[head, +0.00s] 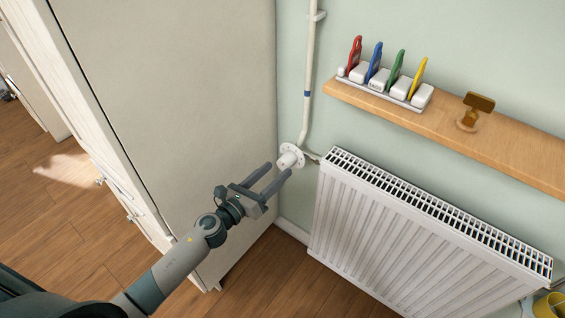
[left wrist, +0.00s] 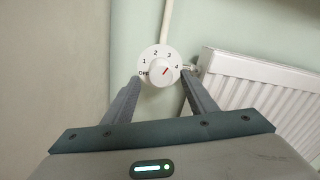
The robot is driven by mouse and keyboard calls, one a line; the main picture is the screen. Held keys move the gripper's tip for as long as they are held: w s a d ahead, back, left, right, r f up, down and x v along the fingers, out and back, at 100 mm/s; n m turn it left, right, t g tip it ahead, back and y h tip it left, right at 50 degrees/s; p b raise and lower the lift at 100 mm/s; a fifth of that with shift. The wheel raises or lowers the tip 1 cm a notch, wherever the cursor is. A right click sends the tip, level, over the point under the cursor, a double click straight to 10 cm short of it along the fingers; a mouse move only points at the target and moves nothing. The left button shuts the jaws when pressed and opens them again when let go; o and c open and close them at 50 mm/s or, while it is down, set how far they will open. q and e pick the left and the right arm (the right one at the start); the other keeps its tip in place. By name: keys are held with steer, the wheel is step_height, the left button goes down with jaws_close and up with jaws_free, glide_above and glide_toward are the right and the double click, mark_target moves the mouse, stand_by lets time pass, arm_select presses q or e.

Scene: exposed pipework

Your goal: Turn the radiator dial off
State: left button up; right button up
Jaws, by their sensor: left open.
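The radiator dial (head: 291,158) is a white knob on a round white plate at the radiator's upper left corner. In the left wrist view the dial (left wrist: 161,73) shows OFF at its left, then 1, 2, 3 and 4 clockwise. The red mark on its knob points up and right, roughly between 3 and 4. My left gripper (head: 279,170) is open and empty, with its fingers pointing at the dial. In the left wrist view the left gripper (left wrist: 161,77) has one fingertip on each side of the knob; I cannot tell whether they touch it. My right gripper is not in view.
The white radiator (head: 400,225) stands right of the dial. A wooden shelf (head: 500,140) above it holds a rack of coloured-handled items (head: 385,82) and a brass object (head: 476,108). A white pipe (head: 310,75) rises from the dial. A tall cabinet (head: 190,110) is close on the left.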

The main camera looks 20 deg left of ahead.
mark_target(281, 166)
arm_select(q)
steer(key=shift+x, duration=2.2)
steer(key=c, duration=1.1)
